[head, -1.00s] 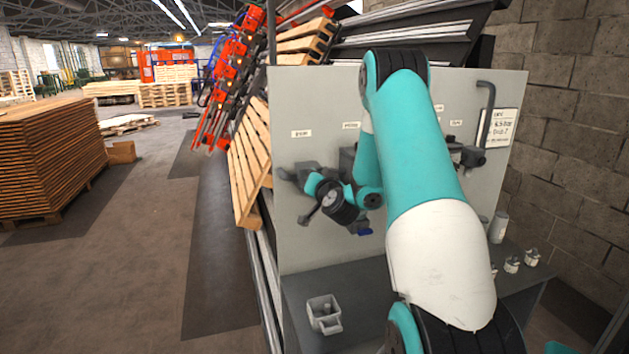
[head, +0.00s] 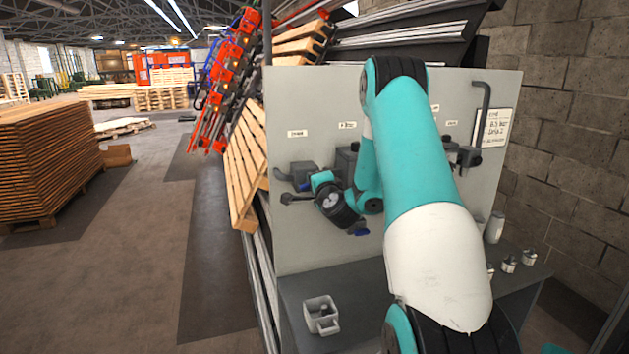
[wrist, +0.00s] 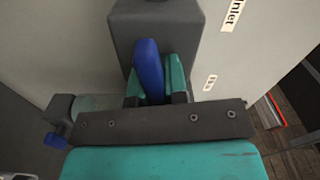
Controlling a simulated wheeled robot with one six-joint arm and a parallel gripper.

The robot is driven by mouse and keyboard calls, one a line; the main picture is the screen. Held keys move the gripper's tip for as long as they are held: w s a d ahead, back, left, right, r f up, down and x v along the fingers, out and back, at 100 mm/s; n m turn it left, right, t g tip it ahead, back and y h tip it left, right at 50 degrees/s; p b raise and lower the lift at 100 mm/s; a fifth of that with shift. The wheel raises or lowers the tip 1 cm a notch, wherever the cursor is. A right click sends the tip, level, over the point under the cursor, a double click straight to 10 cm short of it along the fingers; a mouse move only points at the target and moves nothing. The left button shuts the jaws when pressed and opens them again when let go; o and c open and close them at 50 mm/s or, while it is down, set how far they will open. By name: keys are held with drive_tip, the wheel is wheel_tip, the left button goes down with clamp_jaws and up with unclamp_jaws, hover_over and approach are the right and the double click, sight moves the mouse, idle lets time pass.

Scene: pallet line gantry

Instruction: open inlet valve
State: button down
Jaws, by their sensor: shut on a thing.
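The inlet valve is a dark grey block (wrist: 155,35) with a blue lever (wrist: 148,70), beside a label ending in "nlet" in the wrist view. The lever points toward the wrist camera. My gripper (wrist: 155,88) has its teal fingers on both sides of the lever and is shut on it. In the head view, my gripper (head: 312,182) is at the left part of the grey panel, below the left label. My wrist hides much of the valve there; a bit of blue shows beside the fingers.
The upright grey panel (head: 310,100) carries more fittings. Another blue handle (head: 358,230) is just below my wrist. A grey shelf (head: 300,290) below holds a small grey box (head: 320,315) and several small containers at the right. A block wall (head: 570,130) stands at the right.

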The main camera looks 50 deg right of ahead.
drive_tip(key=shift+f+m, duration=0.2)
drive_tip(key=shift+m, duration=0.9)
drive_tip(key=shift+s, duration=0.1)
drive_tip(key=c, duration=1.1)
unclamp_jaws()
